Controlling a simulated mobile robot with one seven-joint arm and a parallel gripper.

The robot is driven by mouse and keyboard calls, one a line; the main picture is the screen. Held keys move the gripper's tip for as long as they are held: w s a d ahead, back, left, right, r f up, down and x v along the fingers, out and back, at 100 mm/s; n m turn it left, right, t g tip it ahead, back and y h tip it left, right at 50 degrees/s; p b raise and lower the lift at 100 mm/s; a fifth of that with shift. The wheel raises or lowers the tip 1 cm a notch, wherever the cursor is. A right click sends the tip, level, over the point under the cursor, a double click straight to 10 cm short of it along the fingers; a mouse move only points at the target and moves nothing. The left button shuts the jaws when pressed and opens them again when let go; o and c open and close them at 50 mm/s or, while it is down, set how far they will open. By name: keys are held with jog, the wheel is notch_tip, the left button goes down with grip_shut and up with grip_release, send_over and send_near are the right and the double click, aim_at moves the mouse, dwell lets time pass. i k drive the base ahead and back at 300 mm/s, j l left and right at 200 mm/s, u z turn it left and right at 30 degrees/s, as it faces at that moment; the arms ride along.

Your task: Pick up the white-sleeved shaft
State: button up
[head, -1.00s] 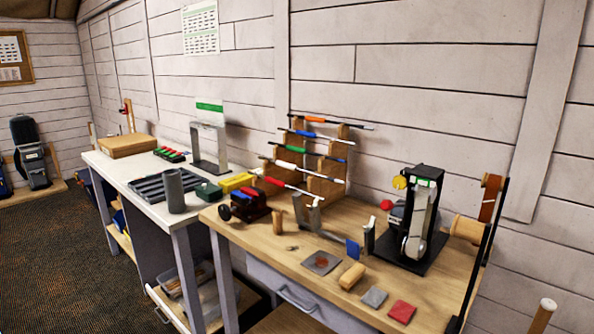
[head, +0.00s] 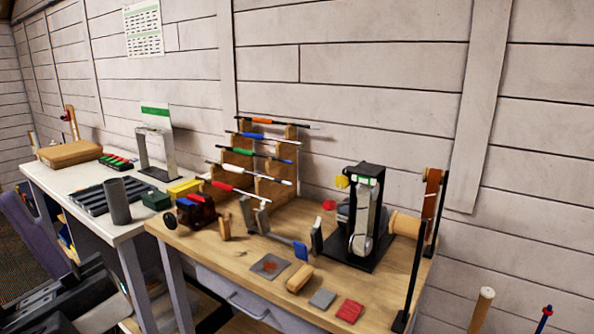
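The white-sleeved shaft (head: 233,169) lies across a stepped wooden rack (head: 272,191) on the wooden bench, against the wall. It is the second shaft from the bottom. The red-sleeved shaft (head: 222,186) is below it. The green-sleeved shaft (head: 240,151), the blue-sleeved shaft (head: 249,136) and the orange-sleeved shaft (head: 262,121) are above it. My gripper cannot be made out in the head view. Dark and grey parts at the lower left look like my arm, well away from the rack.
The wooden bench (head: 245,283) also holds a black belt machine (head: 362,215), a wooden block (head: 299,278), a red pad (head: 349,311) and a grey clamp in front of the rack. A white table (head: 75,182) with a grey cylinder (head: 117,201) adjoins on the left.

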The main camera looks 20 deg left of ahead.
aim_at(228, 167)
jog(key=j+z, duration=0.7)
jog(key=j, duration=0.2)
jog(key=k+j+z, duration=0.1)
jog(key=j+z, duration=0.15)
jog(key=j, duration=0.8)
jog(key=k+j, duration=0.1)
jog(key=j, duration=1.5)
jog(key=i, duration=0.9)
jog(key=l+z, duration=0.05)
